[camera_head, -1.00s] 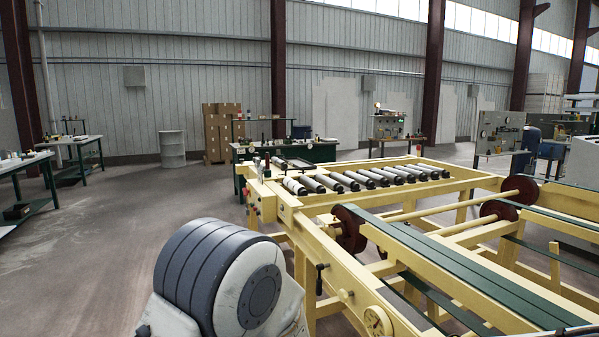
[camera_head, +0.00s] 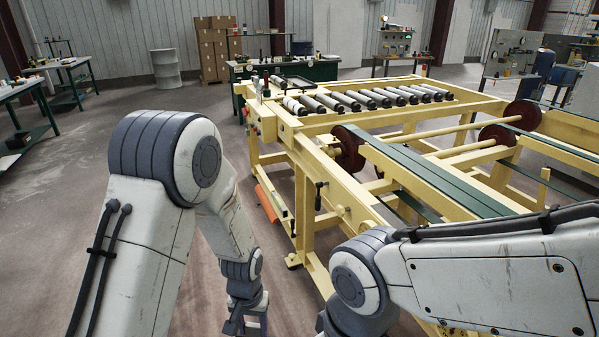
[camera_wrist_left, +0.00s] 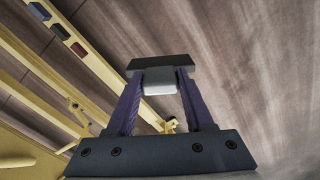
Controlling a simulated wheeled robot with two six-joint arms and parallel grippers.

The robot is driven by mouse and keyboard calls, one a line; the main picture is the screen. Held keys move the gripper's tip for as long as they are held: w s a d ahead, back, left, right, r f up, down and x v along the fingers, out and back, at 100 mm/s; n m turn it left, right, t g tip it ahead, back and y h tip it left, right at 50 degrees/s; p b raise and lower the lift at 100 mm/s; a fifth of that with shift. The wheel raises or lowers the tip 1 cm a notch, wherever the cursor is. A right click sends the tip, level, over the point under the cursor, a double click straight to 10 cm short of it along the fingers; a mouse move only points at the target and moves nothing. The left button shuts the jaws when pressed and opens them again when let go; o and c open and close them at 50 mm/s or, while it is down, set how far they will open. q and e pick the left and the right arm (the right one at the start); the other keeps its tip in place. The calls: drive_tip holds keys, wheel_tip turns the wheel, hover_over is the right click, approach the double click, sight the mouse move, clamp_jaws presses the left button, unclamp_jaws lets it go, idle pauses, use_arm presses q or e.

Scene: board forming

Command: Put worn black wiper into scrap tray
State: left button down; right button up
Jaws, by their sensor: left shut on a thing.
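My left gripper (camera_head: 247,318) hangs low in the head view, left of the yellow machine and over the floor. In the left wrist view its purple fingers (camera_wrist_left: 160,84) are shut on a pale grey block with a dark bar across its far end; this looks like the worn black wiper (camera_wrist_left: 160,63). The held piece is clear of the floor in that view. A dark shallow tray (camera_head: 292,82) lies by the rollers at the far end of the machine; I cannot tell whether it is the scrap tray. My right gripper is out of view.
The yellow roller frame (camera_head: 300,170) fills the middle and right, with green belts (camera_head: 430,175). An orange piece (camera_head: 267,203) sits low beside its leg. Small coloured blocks (camera_wrist_left: 62,30) lie on a yellow rail in the wrist view. The floor on the left is open.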

use_arm(q)
drive_tip(key=a+r+n+p, duration=0.1)
drive_tip(key=a, duration=0.6)
drive_tip(key=shift+w+a, duration=0.2)
drive_tip(key=shift+a, duration=0.2)
drive_tip(key=shift+f, duration=0.1)
